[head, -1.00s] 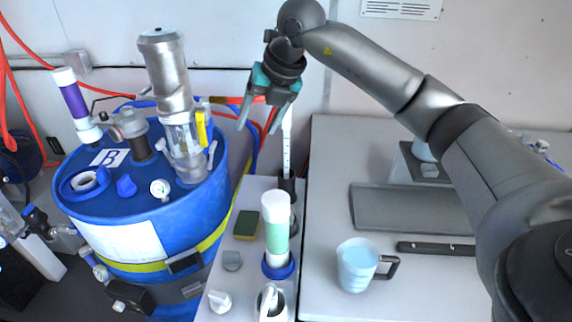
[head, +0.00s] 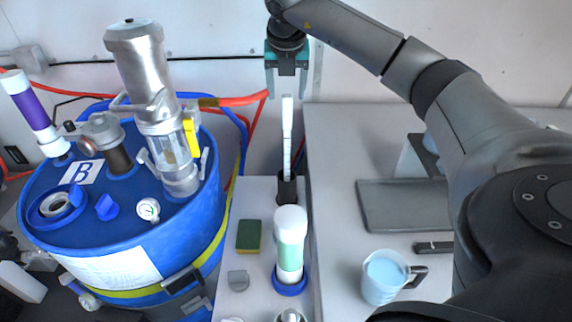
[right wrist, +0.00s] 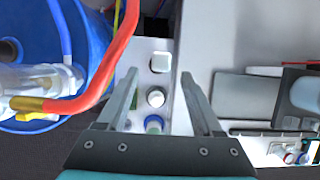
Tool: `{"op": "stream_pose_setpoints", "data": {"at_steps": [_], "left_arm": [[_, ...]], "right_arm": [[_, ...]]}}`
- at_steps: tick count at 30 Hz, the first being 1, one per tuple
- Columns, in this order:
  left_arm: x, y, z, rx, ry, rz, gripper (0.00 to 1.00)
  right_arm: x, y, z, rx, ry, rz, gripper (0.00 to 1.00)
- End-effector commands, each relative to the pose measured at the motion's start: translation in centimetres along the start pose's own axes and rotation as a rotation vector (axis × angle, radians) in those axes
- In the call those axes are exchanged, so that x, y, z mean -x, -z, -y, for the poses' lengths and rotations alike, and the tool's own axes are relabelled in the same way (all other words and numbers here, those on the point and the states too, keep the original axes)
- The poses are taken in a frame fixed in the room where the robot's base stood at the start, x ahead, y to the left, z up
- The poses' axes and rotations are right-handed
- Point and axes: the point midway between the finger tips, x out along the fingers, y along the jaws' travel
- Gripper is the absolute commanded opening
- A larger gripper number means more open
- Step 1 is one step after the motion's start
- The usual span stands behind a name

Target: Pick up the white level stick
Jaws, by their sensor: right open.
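The white level stick (head: 287,135) stands upright in the head view, its foot in a dark holder (head: 287,188) on the narrow light bench. My right gripper (head: 287,92), teal and grey, is open, pointing down, with its fingers near the stick's top end. The stick shows below and in line with the gap, and I cannot tell the exact depth between them. In the right wrist view the open fingers (right wrist: 159,78) frame a gap with pale items below, and I cannot tell which is the stick. My left gripper is not in view.
A blue drum (head: 110,225) with a metal pump (head: 150,100) stands left. A red hose (head: 240,100) passes close behind the gripper. A white-capped green bottle (head: 290,245) and a sponge (head: 248,236) sit nearer me.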

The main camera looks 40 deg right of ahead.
Motion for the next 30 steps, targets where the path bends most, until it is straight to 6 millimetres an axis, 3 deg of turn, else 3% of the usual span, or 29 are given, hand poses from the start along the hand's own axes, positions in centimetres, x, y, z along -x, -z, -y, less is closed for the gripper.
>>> {"op": "stream_pose_setpoints", "data": {"at_steps": [3, 13, 21, 30], "left_arm": [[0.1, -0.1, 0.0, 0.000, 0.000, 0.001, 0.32], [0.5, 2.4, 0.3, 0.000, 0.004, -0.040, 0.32], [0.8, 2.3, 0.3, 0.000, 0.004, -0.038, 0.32], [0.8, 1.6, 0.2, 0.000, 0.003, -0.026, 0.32]], "right_arm": [[-2.1, 0.1, 0.0, 0.000, 0.001, -0.004, 0.68], [-4.8, -0.2, 0.2, 0.001, 0.002, -0.003, 0.68], [-8.3, -0.4, 0.3, 0.001, -0.001, -0.001, 0.68], [-8.6, -0.4, 0.3, 0.002, -0.001, 0.000, 0.65]]}}
